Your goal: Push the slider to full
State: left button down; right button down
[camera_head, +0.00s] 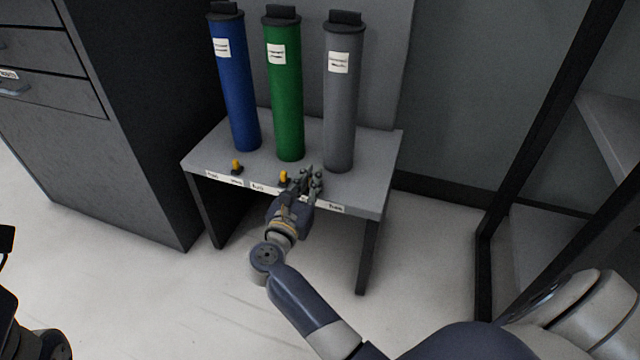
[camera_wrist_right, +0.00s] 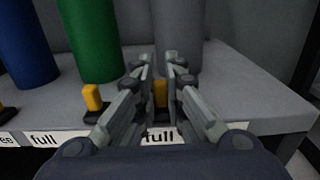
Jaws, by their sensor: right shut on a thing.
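A grey bench (camera_head: 377,180) carries three yellow sliders along its front edge. One slider (camera_head: 236,164) stands before the blue tube and another (camera_head: 284,177) before the green tube; the latter also shows in the right wrist view (camera_wrist_right: 92,98). The third slider (camera_wrist_right: 160,93), before the grey tube, is between the fingers of my right gripper (camera_wrist_right: 161,75). That gripper (camera_head: 308,183) is shut on it and hides it in the head view. A "full" label (camera_wrist_right: 160,136) lies just below this slider, and a "free" label (camera_head: 336,209) is further right on the edge.
A blue tube (camera_head: 234,90), a green tube (camera_head: 286,95) and a grey tube (camera_head: 340,105) stand upright on the bench behind the sliders. A dark cabinet (camera_head: 150,120) is to the left and a black rack (camera_head: 497,208) to the right. The bench's right end is clear.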

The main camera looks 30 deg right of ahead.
jog(key=shift+w+a, duration=0.1)
jog(key=shift+a, duration=0.05)
jog(key=c, duration=1.6)
grip_release()
jog(key=shift+c, duration=0.2)
